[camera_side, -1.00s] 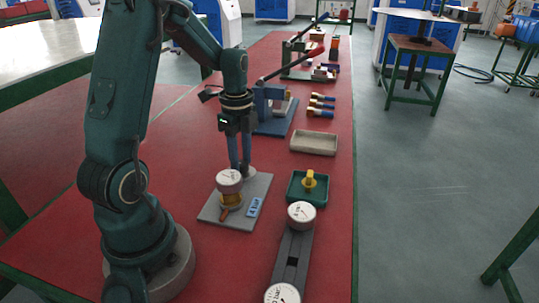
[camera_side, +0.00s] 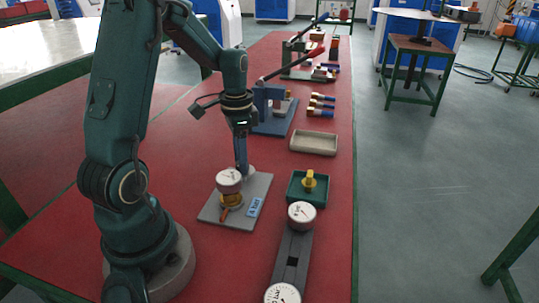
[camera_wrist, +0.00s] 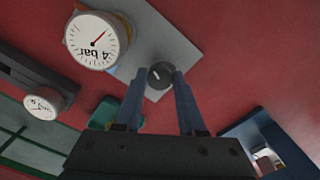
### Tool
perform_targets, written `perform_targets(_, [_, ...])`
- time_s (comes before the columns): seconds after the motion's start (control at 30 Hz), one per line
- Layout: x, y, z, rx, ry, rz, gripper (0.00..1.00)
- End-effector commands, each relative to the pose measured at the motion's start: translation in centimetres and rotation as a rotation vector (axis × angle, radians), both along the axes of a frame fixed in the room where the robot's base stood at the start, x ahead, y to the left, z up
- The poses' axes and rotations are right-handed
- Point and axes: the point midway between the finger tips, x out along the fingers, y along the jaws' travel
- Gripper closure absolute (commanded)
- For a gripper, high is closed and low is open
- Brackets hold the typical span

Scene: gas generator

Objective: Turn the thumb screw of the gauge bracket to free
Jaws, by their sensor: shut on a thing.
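The gauge bracket (camera_side: 262,188) is a grey plate on the red table in the side view. It carries a white dial gauge (camera_side: 229,178) on a brass-coloured body. In the wrist view the gauge (camera_wrist: 97,40) reads "4 bar" and the thumb screw (camera_wrist: 160,75) is a dark round knob with a white mark. My gripper (camera_wrist: 161,80) points down with its two blue-grey fingers shut on the knob, one on each side. In the side view my gripper (camera_side: 242,168) stands at the plate's far end, behind the gauge, and the fingers mostly hide the screw.
A green tray (camera_side: 296,199) with a yellow part lies right of the bracket. A grey bar with two dials (camera_side: 293,248) lies nearer. A beige tray (camera_side: 313,143), blue-handled parts (camera_side: 321,105) and a blue lever fixture (camera_side: 273,128) stand farther back.

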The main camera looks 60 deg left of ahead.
Motion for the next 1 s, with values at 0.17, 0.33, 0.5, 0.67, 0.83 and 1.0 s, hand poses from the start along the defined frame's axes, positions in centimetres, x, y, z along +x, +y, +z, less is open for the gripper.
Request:
perform_targets(0.17, [0.07, -0.11, 0.00, -0.001, -0.002, 0.169, 1.00])
perform_targets(0.33, [0.09, -0.14, 0.00, -0.001, -0.002, 0.330, 1.00])
perform_targets(0.5, [0.10, -0.17, 0.00, -0.001, -0.003, 0.491, 1.00])
perform_targets(0.67, [0.12, -0.21, 0.00, -0.001, -0.003, 0.643, 1.00])
perform_targets(0.83, [0.15, -0.23, 0.00, -0.001, -0.003, 0.804, 1.00])
perform_targets(1.0, [0.19, -0.25, 0.00, -0.001, -0.003, 0.966, 1.00])
